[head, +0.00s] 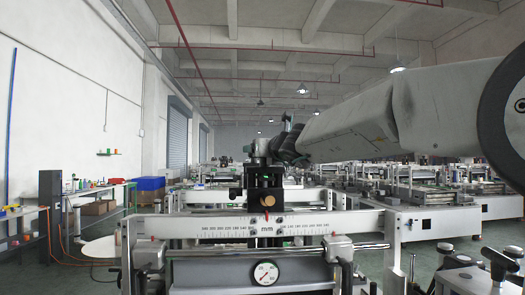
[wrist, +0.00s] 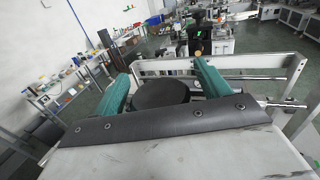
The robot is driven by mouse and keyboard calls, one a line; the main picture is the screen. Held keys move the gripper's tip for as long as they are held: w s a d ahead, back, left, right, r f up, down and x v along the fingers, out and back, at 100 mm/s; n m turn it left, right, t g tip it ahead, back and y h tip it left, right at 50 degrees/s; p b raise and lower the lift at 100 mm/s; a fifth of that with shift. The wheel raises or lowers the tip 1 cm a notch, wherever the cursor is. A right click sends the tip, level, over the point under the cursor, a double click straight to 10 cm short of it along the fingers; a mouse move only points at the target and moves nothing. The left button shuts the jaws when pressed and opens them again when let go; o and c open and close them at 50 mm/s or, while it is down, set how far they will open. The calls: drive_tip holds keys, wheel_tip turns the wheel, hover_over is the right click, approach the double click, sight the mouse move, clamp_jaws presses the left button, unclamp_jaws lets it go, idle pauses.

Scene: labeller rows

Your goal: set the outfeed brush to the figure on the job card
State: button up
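A white scale bar (head: 215,228) with printed figures and "mm" runs across the near machine in the head view. The figures are too small to read surely. I cannot tell whether this block carries the outfeed brush, and I can make out no job card. My gripper (wrist: 163,70) has its teal fingers spread apart, with a dark disc between them. In the head view it is dark and small, above and behind the block.
A workbench with blue bins (head: 151,184) stands along the left wall. More labellers (head: 440,210) fill the right and back. Green floor lies open at left.

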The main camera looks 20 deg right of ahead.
drive_tip(key=shift+s, duration=0.1)
drive_tip(key=s+d, duration=0.1)
drive_tip(key=s, duration=0.6)
drive_tip(key=shift+s, duration=0.3)
